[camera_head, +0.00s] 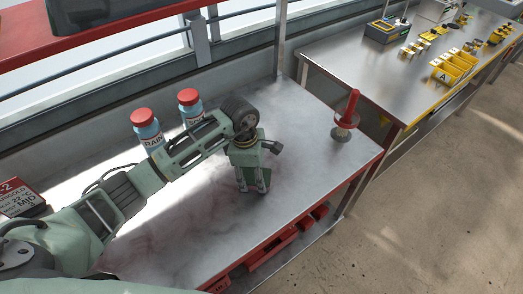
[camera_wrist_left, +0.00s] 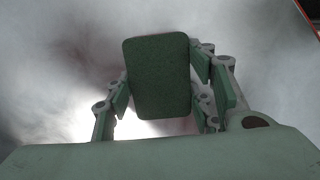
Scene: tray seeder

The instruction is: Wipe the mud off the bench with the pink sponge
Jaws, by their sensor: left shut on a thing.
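My left gripper (camera_head: 253,186) points down at the middle of the steel bench (camera_head: 310,135). It is shut on a sponge, a rounded rectangular block whose visible face is dark green (camera_wrist_left: 160,78); no pink shows on that face. The sponge is mostly hidden by the fingers in the head view, and I cannot tell whether it touches the bench. Faint reddish-brown mud (camera_head: 145,245) smears the near left part of the bench. A dull reddish patch also shows beside the sponge in the wrist view (camera_wrist_left: 98,55). My right gripper is not in view.
Two red-capped bottles, one at left (camera_head: 148,130) and one at right (camera_head: 190,105), stand behind my left arm. A red-handled tool (camera_head: 347,115) stands near the bench's right end. A dark red-edged box (camera_head: 20,198) sits at far left. Another bench (camera_head: 375,62) holds yellow bins (camera_head: 452,70).

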